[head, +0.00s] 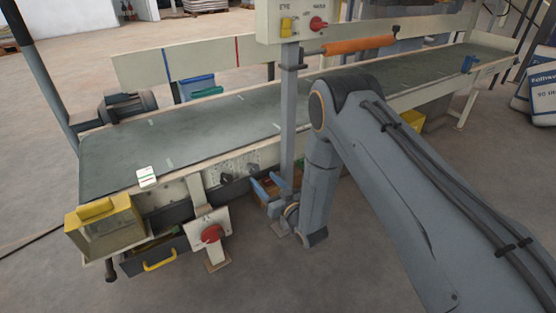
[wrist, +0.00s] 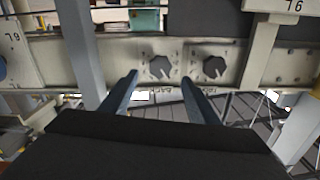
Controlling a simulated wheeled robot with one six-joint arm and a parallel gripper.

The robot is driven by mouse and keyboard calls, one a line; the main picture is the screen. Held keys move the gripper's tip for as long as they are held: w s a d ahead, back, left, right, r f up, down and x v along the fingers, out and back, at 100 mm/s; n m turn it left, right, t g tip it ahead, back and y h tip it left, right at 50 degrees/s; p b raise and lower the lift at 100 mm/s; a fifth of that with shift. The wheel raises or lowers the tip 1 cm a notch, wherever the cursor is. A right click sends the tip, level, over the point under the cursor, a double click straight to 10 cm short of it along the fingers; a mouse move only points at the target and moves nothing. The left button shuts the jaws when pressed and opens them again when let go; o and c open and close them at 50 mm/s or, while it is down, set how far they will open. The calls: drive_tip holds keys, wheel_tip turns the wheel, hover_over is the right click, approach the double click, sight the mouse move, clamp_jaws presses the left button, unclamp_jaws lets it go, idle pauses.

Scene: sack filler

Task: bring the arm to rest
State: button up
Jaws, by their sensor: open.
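My arm (head: 400,190) reaches in from the lower right in the head view and bends down at the elbow. My gripper (head: 268,186) is low beside the front rail of the conveyor, near the grey post. In the wrist view my gripper (wrist: 160,78) is open, with nothing held between its two blue-grey fingers. A dark round knob (wrist: 160,66) on the rail shows between the fingertips, and a second knob (wrist: 215,67) is to the right. I cannot tell how far the fingertips are from the rail.
The conveyor belt (head: 200,125) runs behind my gripper. A grey post (head: 287,120) carries a control panel (head: 300,18). To the left are a red knob (head: 211,233) on a plate, a yellow box (head: 105,228) and an open drawer (head: 158,256). The floor in front is clear.

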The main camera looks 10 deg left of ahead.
drive_tip(key=w+d+r+g+h, duration=0.1)
drive_tip(key=w+d+r+h, duration=0.15)
drive_tip(key=r, duration=0.45)
drive_tip(key=s+d+r+m+g+h, duration=0.1)
drive_tip(key=s+d+r+g+h, duration=0.2)
drive_tip(key=d+r+h, duration=0.4)
drive_tip(key=s+d+r+m+g+h, duration=0.1)
drive_tip(key=s+d+r+g, duration=0.35)
drive_tip(key=s, duration=0.65)
drive_tip(key=s+d+r+g+h, duration=0.1)
drive_tip(key=s+d+r, duration=0.4)
drive_tip(key=s+d, duration=0.5)
drive_tip(key=s+d+r+m+g+h, duration=0.1)
drive_tip(key=s+d+r+g, duration=0.25)
drive_tip(key=s, duration=0.95)
drive_tip(key=d+r+m+p, duration=0.4)
drive_tip(key=d+r+p, duration=0.9)
drive_tip(key=p, duration=1)
wheel_tip(320, 180, up, 3)
drive_tip(key=shift+s+d+r+m+t+h, duration=0.1)
drive_tip(key=shift+s+d+m+t+h, duration=0.2)
drive_tip(key=shift+s+d+t+h, duration=0.1)
